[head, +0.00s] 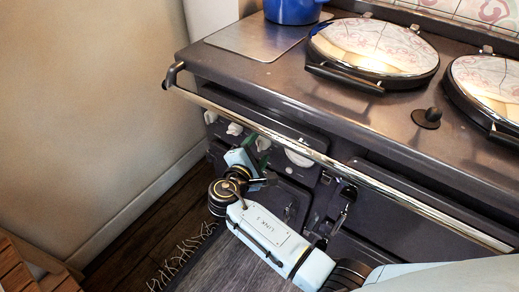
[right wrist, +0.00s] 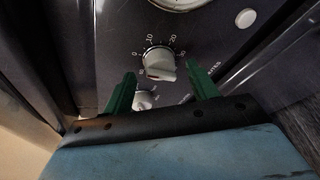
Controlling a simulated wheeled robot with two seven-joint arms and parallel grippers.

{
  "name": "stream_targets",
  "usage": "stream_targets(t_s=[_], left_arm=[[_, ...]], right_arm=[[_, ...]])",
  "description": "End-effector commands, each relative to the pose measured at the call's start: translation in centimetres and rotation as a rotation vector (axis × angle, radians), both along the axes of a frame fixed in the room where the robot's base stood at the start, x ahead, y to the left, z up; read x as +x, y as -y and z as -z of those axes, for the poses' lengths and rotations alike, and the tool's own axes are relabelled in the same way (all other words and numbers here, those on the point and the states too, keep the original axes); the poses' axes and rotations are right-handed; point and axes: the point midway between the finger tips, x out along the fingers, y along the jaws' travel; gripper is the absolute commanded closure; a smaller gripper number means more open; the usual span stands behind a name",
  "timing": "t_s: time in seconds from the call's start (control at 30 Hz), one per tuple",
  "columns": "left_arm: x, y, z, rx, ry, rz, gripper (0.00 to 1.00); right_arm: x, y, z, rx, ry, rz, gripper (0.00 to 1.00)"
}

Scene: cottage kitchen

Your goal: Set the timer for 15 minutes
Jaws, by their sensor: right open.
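The timer knob (right wrist: 160,62) is a white dial on the dark stove panel, with minute marks 0, 10, 20 and on around it. A reddish mark shows at its lower left edge; the exact setting is hard to read. My right gripper (right wrist: 162,73) is open, its green fingers on either side of the knob with gaps showing. In the head view my right gripper (head: 262,146) is at the stove front below the rail, and which knob it faces is hidden there. My left gripper is not in view.
A second white knob (right wrist: 145,99) sits just below the timer, partly between the fingers. A round gauge (head: 299,158) is beside the gripper. The chrome rail (head: 330,163) runs above my right arm. A blue pot (head: 292,10) stands on the stove top.

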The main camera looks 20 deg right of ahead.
Motion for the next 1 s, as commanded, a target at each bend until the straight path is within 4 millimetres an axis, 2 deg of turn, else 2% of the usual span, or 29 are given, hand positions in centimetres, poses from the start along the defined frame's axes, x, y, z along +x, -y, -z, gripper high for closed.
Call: stream_targets(t_s=[0.2, 0.5, 0.83, 1.0], left_arm=[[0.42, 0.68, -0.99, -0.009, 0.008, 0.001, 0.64], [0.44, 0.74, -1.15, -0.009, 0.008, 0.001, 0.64], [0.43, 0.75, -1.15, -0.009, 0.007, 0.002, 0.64], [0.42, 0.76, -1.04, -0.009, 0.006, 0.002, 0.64]], right_arm=[[1.29, 1.0, 0.41, 0.001, 0.0, -0.001, 0.42], [1.39, 1.11, 0.4, 0.002, 0.0, 0.0, 0.42], [1.37, 1.1, 0.4, 0.002, 0.0, 0.0, 0.85], [1.36, 1.1, 0.44, 0.007, 0.005, 0.0, 0.86]])
